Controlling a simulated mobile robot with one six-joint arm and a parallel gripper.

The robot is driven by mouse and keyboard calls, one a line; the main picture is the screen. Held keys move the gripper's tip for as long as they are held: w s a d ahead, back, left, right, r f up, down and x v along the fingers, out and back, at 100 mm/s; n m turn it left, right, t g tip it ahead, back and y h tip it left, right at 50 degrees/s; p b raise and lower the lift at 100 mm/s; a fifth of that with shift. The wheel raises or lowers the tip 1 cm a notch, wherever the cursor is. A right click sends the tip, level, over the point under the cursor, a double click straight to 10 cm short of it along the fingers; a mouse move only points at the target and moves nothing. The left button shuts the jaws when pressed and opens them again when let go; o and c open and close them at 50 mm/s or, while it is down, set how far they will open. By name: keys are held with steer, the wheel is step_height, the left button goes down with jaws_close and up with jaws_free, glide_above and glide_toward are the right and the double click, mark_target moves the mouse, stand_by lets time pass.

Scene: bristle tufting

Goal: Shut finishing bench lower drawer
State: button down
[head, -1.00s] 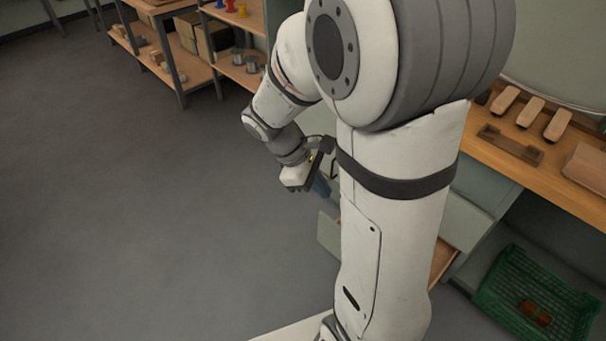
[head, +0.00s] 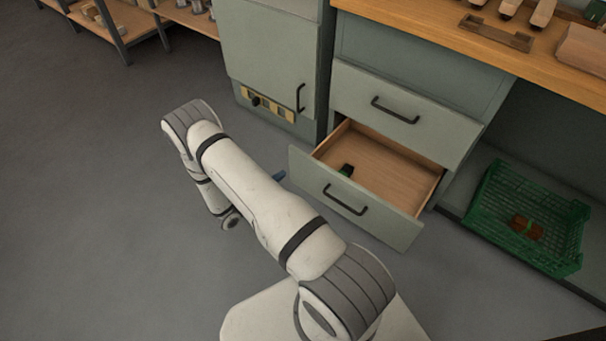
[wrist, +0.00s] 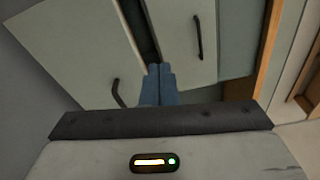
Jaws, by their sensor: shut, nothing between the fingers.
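The lower drawer (head: 350,205) of the green-grey bench stands well open in the head view, with a black bar handle on its front. My gripper's blue fingertips (head: 279,176) show just left of the drawer front's left end; my arm hides the rest. In the wrist view the blue fingers (wrist: 158,75) are together and empty. They overlap handled panels that look like the lower drawer front (wrist: 75,60) and upper drawer front (wrist: 185,30), seen sideways. I cannot tell whether they touch anything.
The upper drawer (head: 390,105) is shut. A cabinet (head: 270,55) stands left of the drawers. A green crate (head: 525,220) with a brown item sits under the bench at right. The wooden benchtop (head: 430,40) holds brush blocks. The floor at left is clear.

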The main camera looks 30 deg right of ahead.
step_height(320, 180, down, 7)
steer(key=n+t+b, duration=0.1)
steer(key=n+t, duration=0.1)
steer(key=n, duration=0.2)
steer(key=b, duration=0.4)
glide_toward(308, 160)
steer(key=x, duration=0.5)
steer(key=shift+s+d, duration=0.1)
steer(key=shift+d, duration=0.2)
steer(key=shift+w+d+r, duration=0.1)
steer(key=shift+w+d, duration=0.2)
steer(key=shift+d, duration=0.35)
